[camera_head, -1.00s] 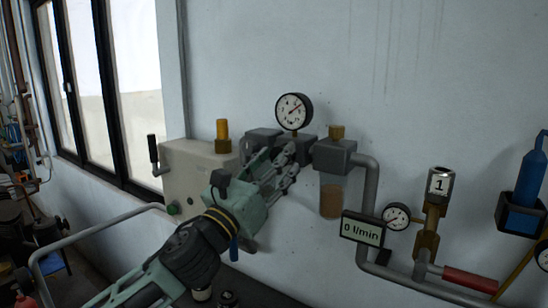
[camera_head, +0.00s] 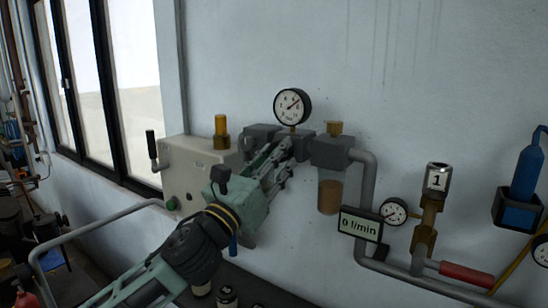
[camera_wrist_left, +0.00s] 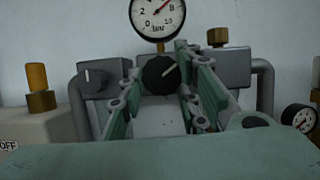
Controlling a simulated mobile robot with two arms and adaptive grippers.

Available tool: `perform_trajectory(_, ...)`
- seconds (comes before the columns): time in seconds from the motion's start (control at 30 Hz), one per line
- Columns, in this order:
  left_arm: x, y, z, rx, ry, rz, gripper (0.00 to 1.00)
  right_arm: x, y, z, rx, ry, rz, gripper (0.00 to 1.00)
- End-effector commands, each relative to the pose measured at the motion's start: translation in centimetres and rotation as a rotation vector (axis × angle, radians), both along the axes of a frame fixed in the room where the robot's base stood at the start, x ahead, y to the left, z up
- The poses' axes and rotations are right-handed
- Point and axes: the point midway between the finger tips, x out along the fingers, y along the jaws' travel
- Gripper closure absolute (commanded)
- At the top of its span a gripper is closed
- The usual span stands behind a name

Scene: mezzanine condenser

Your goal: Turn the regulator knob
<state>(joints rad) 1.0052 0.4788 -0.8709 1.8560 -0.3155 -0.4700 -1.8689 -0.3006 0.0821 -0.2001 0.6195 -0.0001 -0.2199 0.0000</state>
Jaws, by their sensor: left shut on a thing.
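The black regulator knob (camera_wrist_left: 160,72) with a pale pointer line sits on the grey regulator body under the round pressure gauge (camera_head: 292,106). The gauge, marked in bar, also shows in the left wrist view (camera_wrist_left: 158,18); its needle points to the upper right. My left gripper (camera_head: 284,149) reaches up from the lower left to the regulator. In the left wrist view its fingers (camera_wrist_left: 158,76) stand on both sides of the knob, shut on it. In the head view the fingers hide the knob. My right gripper is not in view.
A grey box with another dark knob (camera_wrist_left: 96,78) is left of the regulator. A filter bowl (camera_head: 329,196) hangs to the right. A display (camera_head: 360,224) reads 0 l/min. A beige box (camera_head: 190,178) with a lever and a grey rail (camera_head: 100,229) stand left.

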Motion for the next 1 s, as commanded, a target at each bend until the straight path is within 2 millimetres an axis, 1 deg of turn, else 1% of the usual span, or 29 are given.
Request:
perform_trajectory(0.03, 0.2, 0.3, 0.1, -0.016, 0.011, 0.009, 0.96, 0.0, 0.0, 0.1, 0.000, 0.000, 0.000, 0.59)
perform_trajectory(0.17, 0.2, 0.2, 0.1, -0.074, 0.050, 0.009, 0.96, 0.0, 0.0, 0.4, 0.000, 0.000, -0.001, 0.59)
perform_trajectory(0.37, 0.1, 0.1, 0.1, -0.209, 0.139, 0.010, 0.96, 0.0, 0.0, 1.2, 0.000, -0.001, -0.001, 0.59)
perform_trajectory(0.8, -0.1, -0.3, 0.1, -0.546, 0.367, 0.010, 0.96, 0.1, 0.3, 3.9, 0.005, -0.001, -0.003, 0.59)
perform_trajectory(1.0, -0.2, -0.4, -0.1, -0.664, 0.448, 0.010, 0.96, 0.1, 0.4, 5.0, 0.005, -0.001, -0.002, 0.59)
